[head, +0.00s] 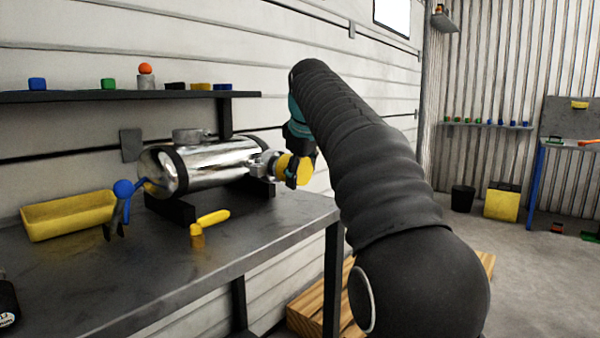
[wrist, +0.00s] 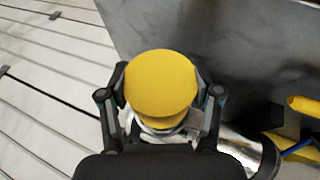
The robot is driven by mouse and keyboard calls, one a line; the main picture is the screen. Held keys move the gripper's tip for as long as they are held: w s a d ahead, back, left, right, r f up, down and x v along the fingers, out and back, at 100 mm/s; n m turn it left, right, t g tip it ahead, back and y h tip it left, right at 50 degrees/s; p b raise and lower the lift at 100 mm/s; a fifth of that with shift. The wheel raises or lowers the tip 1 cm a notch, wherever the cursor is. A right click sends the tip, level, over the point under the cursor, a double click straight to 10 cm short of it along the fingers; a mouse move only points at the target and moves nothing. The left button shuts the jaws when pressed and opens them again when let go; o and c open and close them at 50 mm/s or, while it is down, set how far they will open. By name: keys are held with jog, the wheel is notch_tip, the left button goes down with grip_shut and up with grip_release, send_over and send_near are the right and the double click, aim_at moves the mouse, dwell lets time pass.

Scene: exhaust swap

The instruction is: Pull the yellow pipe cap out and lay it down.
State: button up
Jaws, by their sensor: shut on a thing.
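The yellow pipe cap (head: 294,168) is at the right end of the shiny metal exhaust canister (head: 215,164), by its end fitting. My gripper (head: 297,170) is shut on the cap. In the wrist view the cap (wrist: 161,84) shows as a round yellow disc between the two fingers of my gripper (wrist: 160,102). The silver pipe end (wrist: 160,133) shows just behind the cap. I cannot tell whether the cap is still seated on the pipe, as the fingers hide the joint.
The canister rests on dark supports on a grey bench (head: 140,280). A shelf (head: 60,97) with small blocks is above.

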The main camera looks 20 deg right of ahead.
jog(key=shift+s+d+r+p, duration=0.35)
jog(key=shift+s+d+r, duration=0.2)
jog(key=shift+s+r, duration=0.2)
jog(key=shift+s+d+r+p, duration=0.35)
jog(key=shift+s+d+r, duration=0.2)
jog(key=shift+s+r, duration=0.15)
